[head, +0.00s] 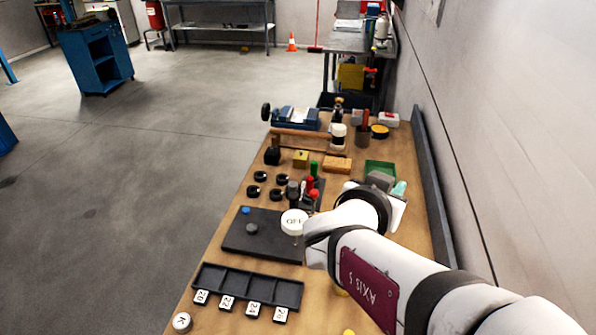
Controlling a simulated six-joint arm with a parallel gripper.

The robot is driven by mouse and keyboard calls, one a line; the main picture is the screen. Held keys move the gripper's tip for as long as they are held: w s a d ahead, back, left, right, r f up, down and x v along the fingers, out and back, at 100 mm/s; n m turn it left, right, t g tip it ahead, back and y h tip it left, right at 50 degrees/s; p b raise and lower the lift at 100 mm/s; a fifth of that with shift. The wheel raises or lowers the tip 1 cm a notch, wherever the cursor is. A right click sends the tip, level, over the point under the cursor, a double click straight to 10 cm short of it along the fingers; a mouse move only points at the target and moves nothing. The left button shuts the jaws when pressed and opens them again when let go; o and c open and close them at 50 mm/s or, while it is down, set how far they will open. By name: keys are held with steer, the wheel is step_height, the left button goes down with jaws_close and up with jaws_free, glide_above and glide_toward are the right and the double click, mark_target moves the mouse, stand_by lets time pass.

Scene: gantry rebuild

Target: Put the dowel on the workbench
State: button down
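The workbench (215,268) is a long wooden-topped bench running away from me along the right wall. I cannot single out the dowel with certainty. A long brown wooden bar (302,141) lies across the far part of the bench, and several red- and green-topped pegs (314,169) stand in a dark block at mid-bench. My arm reaches in from the lower right. My gripper (381,181) is over the right half of the bench, largely hidden by my wrist. Its fingertips and anything between them do not show clearly.
A dark mat (236,239) and a black compartment tray (246,288) with numbered tags lie at the near left. Several black rings (254,191), a green tray (379,168) and a blue vise-like tool (297,117) lie beyond. A raised dark edge (434,190) runs along the right.

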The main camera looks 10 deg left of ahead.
steer(key=s+a+f+n+y, duration=0.1)
steer(key=s+a+f, duration=0.75)
steer(key=f, duration=0.25)
steer(key=s+a+f+y, duration=0.1)
steer(key=s+a+f, duration=0.75)
steer(key=f, duration=0.25)
steer(key=shift+n, duration=0.3)
steer(key=f, duration=0.5)
steer(key=s+f, duration=0.1)
steer(key=f, duration=0.2)
steer(key=shift+s+d+f, duration=0.1)
steer(key=shift+d+f, duration=0.15)
steer(key=shift+f, duration=0.1)
steer(key=c, duration=0.7)
jaws_free()
